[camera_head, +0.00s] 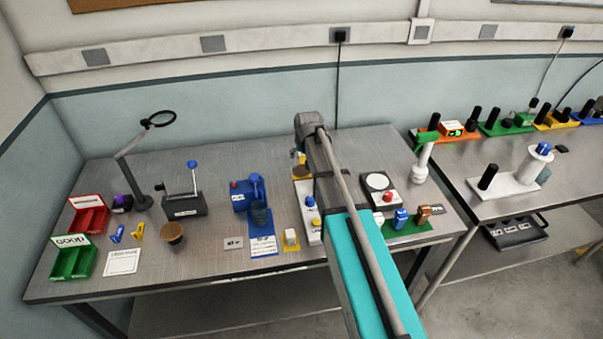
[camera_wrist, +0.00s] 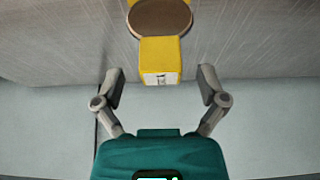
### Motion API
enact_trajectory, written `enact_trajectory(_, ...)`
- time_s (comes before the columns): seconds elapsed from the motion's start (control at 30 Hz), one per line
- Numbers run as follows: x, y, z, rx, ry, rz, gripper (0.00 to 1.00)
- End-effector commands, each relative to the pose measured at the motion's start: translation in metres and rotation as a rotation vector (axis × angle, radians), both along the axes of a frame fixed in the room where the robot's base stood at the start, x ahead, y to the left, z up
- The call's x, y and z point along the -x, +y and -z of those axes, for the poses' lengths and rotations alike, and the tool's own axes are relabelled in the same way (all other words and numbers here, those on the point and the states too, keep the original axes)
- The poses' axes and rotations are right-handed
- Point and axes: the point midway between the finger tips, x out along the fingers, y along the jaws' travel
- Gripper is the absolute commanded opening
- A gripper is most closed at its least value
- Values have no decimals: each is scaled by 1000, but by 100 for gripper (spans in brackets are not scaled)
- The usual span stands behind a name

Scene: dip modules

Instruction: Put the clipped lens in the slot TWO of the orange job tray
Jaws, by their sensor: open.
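My gripper (camera_wrist: 160,82) is open and empty, one finger on each side of the clip's labelled end, with gaps on both sides. I cannot tell its height over the clip. In the head view my arm hides the gripper and most of that spot. The orange job tray (camera_head: 428,137) is at the back left of the right-hand table. Its slot markings are too small to read.
Green (camera_head: 495,130), yellow and blue trays stand in a row right of the orange one. A white round fixture (camera_head: 535,165) stands on the right table.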

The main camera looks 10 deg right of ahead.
Motion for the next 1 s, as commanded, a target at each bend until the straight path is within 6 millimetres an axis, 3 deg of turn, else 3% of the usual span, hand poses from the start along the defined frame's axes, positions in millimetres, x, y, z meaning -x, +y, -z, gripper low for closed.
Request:
enact_trajectory(0.33, -12, 0, 26, 0, 0, 0, 91)
enact_trajectory(1.0, -13, -1, 28, 1, 0, 1, 91)
